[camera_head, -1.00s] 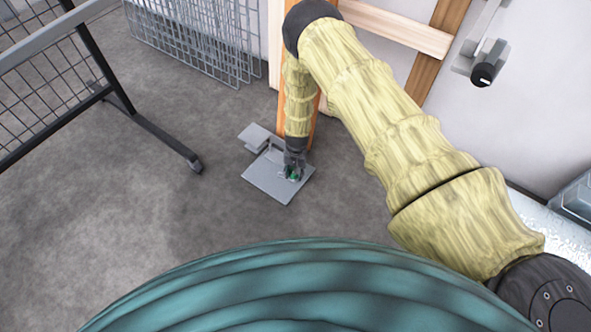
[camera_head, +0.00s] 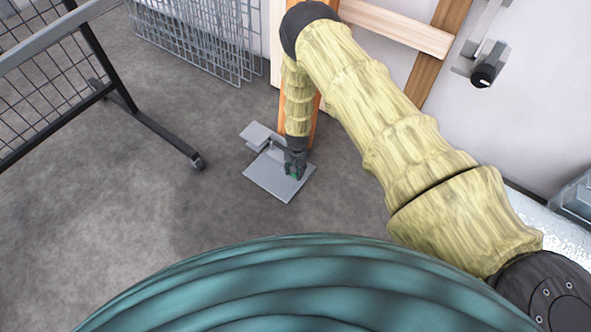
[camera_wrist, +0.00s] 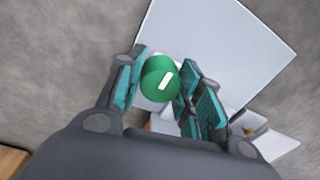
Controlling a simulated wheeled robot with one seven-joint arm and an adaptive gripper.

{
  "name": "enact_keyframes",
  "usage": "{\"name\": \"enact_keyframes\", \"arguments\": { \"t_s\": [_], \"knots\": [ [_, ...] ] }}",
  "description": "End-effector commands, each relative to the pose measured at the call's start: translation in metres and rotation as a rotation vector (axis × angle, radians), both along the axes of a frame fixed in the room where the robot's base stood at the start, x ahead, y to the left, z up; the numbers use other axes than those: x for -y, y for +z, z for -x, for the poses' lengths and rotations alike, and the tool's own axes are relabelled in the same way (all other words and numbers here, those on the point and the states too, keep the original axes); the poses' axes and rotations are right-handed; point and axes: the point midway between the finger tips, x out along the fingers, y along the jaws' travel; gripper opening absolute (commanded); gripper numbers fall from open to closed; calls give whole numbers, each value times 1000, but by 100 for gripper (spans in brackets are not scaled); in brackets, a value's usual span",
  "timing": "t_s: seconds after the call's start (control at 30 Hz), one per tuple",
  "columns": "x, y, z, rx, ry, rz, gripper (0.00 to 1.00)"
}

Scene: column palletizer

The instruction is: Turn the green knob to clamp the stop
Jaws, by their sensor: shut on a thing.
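The green knob (camera_wrist: 158,80) is round with a white mark on its top, and in the wrist view it sits between the two teal-padded fingers of my gripper (camera_wrist: 162,92). My gripper is shut on it. In the head view my gripper (camera_head: 296,172) points down at the knob, which shows only as a small green patch. I cannot make out the stop clearly, as my gripper and arm cover that area.
A smaller grey plate (camera_head: 256,134) adjoins the large one at its back left. An orange upright (camera_head: 316,118) stands close behind my forearm. Wire mesh panels (camera_head: 195,40) lean at the back. A dark-legged rack (camera_head: 150,130) is at the left. The floor left of the plate is clear.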

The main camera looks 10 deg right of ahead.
Motion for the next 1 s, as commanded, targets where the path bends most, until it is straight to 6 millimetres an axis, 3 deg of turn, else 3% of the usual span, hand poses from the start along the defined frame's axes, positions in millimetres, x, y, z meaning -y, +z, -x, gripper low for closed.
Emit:
{"name": "enact_keyframes", "arguments": {
  "t_s": [0.03,0.13,0.57,1.0],
  "knots": [
    [1,1,-3,6,-2,0,40],
    [0,1,-3,5,-2,0,58],
    [0,5,-2,3,0,0,58],
    [2,62,-1,3,-1,0,58]
  ]
}}
